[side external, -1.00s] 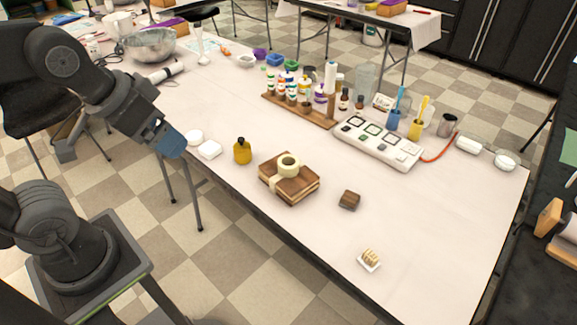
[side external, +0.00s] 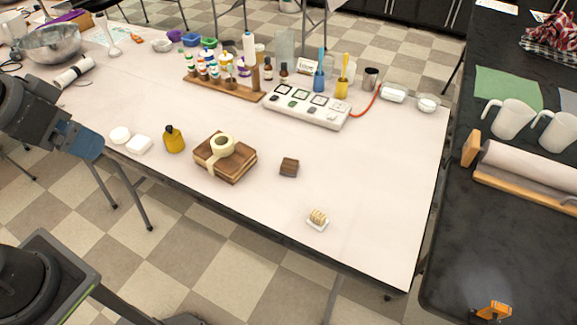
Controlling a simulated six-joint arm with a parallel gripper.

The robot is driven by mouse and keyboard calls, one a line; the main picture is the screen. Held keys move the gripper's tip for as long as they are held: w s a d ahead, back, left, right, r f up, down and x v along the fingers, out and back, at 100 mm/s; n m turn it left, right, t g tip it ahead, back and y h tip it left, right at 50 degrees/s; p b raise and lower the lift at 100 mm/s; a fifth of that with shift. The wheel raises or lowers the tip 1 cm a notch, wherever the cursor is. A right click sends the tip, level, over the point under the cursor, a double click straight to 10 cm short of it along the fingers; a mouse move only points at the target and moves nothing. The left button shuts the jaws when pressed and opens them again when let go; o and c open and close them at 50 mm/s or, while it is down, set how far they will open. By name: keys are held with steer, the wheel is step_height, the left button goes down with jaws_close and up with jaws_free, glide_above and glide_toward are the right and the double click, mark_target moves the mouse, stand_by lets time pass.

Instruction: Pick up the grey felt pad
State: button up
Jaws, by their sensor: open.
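I cannot pick out a grey felt pad for certain in the side external view. A flat grey-blue cloth (side external: 569,99) shows partly at the right edge, on the dark bench, but I cannot tell whether it is felt. My gripper (side external: 88,145) is at the left, with a blue end, beside the front left edge of the white table (side external: 375,190). It is open, and I see nothing held in it.
White soaps (side external: 139,144), a yellow bottle (side external: 174,140), wooden boards with a tape roll (side external: 222,146), a brown block (side external: 290,167) and a small soap dish (side external: 318,219) line the table front. Bottles on a rack (side external: 235,90) and a white panel (side external: 306,107) stand behind. The right front is clear.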

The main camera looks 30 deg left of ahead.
steer(key=shift+c, duration=0.6)
steer(key=shift+w, duration=0.1)
steer(key=n+g+y, duration=0.1)
steer(key=n, duration=0.1)
glide_above(290, 162)
steer(key=s, duration=0.2)
steer(key=f, duration=2.9)
steer(key=shift+w+d+f, duration=0.1)
steer(key=shift+w+d, duration=0.1)
steer(key=shift+d, duration=0.15)
steer(key=shift+s+x, duration=0.15)
steer(key=shift+x, duration=1.35)
steer(key=shift+s+x, duration=0.2)
steer(key=shift+x, duration=1.3)
steer(key=shift+a+f, duration=0.1)
steer(key=shift+f, duration=0.05)
